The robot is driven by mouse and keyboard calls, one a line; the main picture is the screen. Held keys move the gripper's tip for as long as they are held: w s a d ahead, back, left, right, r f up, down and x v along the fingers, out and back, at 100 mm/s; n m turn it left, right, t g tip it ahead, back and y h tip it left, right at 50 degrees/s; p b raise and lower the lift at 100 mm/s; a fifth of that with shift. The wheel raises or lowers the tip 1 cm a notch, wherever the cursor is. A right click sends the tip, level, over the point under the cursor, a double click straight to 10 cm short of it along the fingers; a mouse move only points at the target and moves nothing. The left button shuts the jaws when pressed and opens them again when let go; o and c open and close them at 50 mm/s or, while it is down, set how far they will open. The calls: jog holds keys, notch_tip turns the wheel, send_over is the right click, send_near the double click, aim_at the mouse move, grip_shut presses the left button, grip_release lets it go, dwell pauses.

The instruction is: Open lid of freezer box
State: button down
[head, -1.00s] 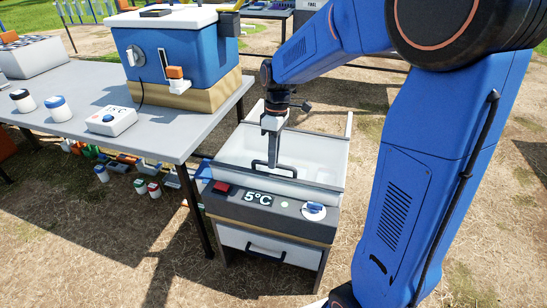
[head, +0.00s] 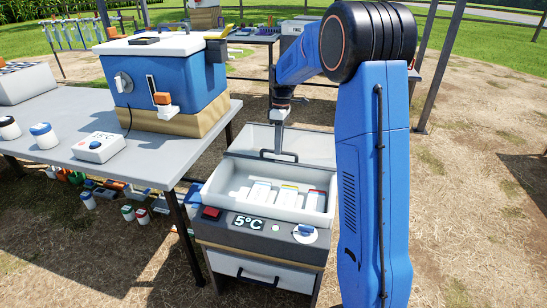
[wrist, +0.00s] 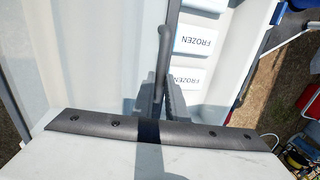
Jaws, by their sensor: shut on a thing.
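The freezer box (head: 262,238) stands in the middle of the head view, with a dark front panel reading 5°C. Its pale lid (head: 312,146) is raised and leans up at the rear of the box. Several white packs with coloured edges (head: 260,191) lie in the open white interior; some labelled FROZEN show in the wrist view (wrist: 195,40). My gripper (head: 279,148) is at the lid's black handle (head: 270,156). In the wrist view its two fingers (wrist: 159,95) close around the dark handle bar (wrist: 164,45). The fingertips are partly hidden in the head view.
A grey table (head: 60,112) on the left holds a blue cooler (head: 170,82), a white control box (head: 98,146) and lidded jars (head: 44,136). Bottles and other items lie below it. Another table with gear stands behind. Open dirt ground lies to the right.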

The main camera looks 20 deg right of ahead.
jog(key=shift+w+d, duration=0.55)
jog(key=shift+w, duration=0.2)
jog(key=shift+w+d, duration=0.55)
jog(key=shift+w, duration=0.2)
jog(key=c, duration=1.8)
grip_release()
jog(key=shift+o, duration=0.2)
notch_tip(320, 180, up, 17)
jog(key=w+d, duration=0.2)
jog(key=shift+w, duration=0.35)
jog(key=shift+s+r, duration=0.1)
